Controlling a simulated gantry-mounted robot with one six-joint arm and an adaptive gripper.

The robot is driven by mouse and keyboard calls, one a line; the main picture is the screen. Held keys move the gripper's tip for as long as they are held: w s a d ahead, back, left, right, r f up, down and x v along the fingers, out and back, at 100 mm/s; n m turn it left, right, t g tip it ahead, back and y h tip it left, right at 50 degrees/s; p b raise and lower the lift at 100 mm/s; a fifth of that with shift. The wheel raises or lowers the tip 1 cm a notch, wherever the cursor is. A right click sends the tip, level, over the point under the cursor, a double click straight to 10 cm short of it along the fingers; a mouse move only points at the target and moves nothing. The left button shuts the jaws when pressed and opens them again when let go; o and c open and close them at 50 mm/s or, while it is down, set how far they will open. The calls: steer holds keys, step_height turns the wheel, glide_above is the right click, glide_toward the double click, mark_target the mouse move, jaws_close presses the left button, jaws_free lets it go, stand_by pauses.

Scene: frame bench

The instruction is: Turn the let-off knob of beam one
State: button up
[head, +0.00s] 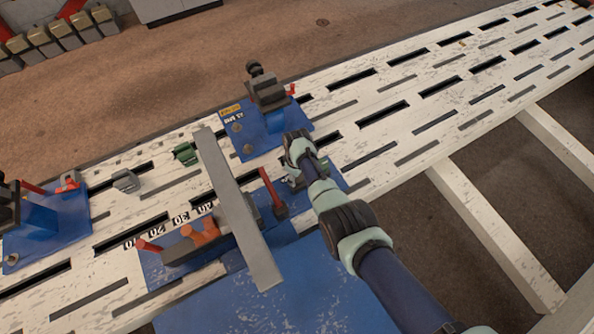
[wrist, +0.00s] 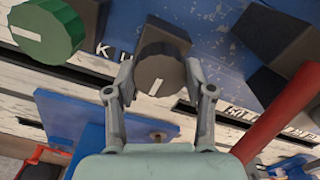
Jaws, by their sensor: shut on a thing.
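In the wrist view, my gripper (wrist: 160,78) has one finger on each side of a dark grey knob (wrist: 162,52) and is shut on it. The knob has a white pointer line on its face, near its lower edge in the picture. A green knob (wrist: 46,32) with a white line is to the left, apart from the fingers. Lettering beside the knobs is partly covered, so I cannot read which beam the held knob serves. In the head view my arm reaches down to the blue plate right of the grey beam (head: 238,210); the held knob is hidden there.
A red lever (wrist: 275,112) stands close right of my right finger; a red lever also shows in the head view (head: 272,190). A clamp-like grey block (head: 266,92) stands on a blue plate behind. The slotted white bench (head: 440,100) is clear to the right.

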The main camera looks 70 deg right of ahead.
steer(key=o, duration=1.2)
steer(key=shift+c, duration=0.2)
step_height(320, 180, up, 12)
